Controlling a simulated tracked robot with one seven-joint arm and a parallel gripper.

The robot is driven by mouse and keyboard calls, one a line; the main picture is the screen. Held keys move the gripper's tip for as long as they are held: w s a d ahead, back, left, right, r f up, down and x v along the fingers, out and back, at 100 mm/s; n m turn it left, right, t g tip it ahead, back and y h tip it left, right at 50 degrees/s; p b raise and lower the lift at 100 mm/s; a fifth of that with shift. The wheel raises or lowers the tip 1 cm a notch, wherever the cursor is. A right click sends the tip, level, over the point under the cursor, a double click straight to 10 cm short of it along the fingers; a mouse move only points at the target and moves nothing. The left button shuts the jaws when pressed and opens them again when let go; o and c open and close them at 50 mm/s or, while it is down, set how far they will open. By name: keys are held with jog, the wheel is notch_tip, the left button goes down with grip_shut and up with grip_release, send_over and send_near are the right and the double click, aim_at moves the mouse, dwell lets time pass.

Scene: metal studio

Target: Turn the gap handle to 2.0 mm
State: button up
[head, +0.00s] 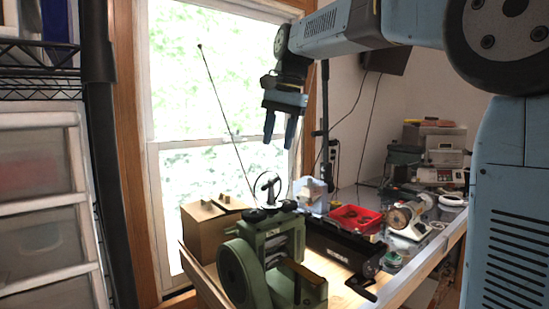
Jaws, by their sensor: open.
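A green rolling mill (236,272) stands on the near end of the bench, with a large round wheel at its left. On its top is an upright handle piece (268,184) with a thin dark ring, probably the gap handle; dark knobs sit at its base on both sides. Its angle and any scale reading are too small to tell. My gripper (278,143) hangs above and slightly right of the handle in the picture, fingers pointing down, open and empty. A clear space shows between the fingertips and the handle.
A thin rod (228,118) rises at a slant before the window. A black machine (338,246), a red tray (355,219) and a small motor tool (405,218) fill the bench to the right. White drawers (45,215) stand far left.

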jog(key=shift+s+d+r, duration=0.1)
jog(key=shift+d+r, duration=0.05)
jog(key=shift+r, duration=0.75)
jog(key=shift+s+d+r, duration=0.1)
jog(key=shift+d+r, duration=0.05)
jog(key=shift+r, duration=0.7)
jog(key=s+d+f+n+t+h, duration=0.1)
jog(key=s+d+f+n+t, duration=0.1)
jog(key=s+d+f, duration=0.6)
jog(key=s+d+f+n+t+h, duration=0.1)
jog(key=s+d+f+n+t, duration=0.1)
jog(key=s+d+f, duration=0.6)
jog(key=s+f+n, duration=0.1)
jog(key=s+f, duration=0.6)
jog(key=shift+d+t, duration=0.2)
jog(key=shift+t, duration=0.1)
